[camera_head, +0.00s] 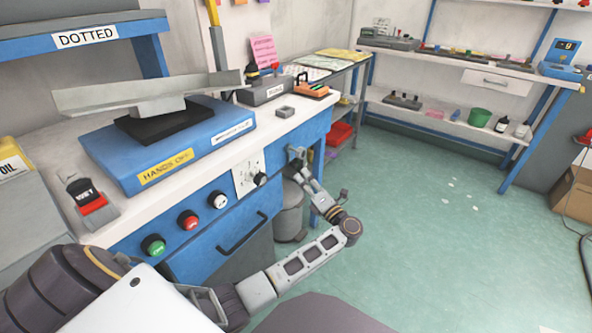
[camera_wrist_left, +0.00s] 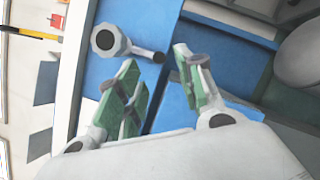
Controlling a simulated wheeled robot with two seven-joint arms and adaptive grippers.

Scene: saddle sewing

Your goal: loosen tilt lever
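The tilt lever (camera_wrist_left: 108,40) shows in the left wrist view as a grey round hub on the blue bench front, with a short arm that ends in a dark rounded tip. My left gripper (camera_wrist_left: 157,62) is open, its green-padded fingers apart on either side of the lever's tip end. I cannot tell whether either finger touches it. In the head view my left gripper (camera_head: 297,165) is at the right end of the bench front and largely covers the lever there. My right gripper is in neither view.
The blue bench front carries a dial (camera_head: 249,175), green (camera_head: 153,246) and red (camera_head: 188,220) buttons and a drawer handle (camera_head: 243,234). A tilted metal plate (camera_head: 150,97) stands on a blue "HANDS OFF" base (camera_head: 170,150). A grey bin (camera_head: 290,215) is beside the bench. Open floor lies right.

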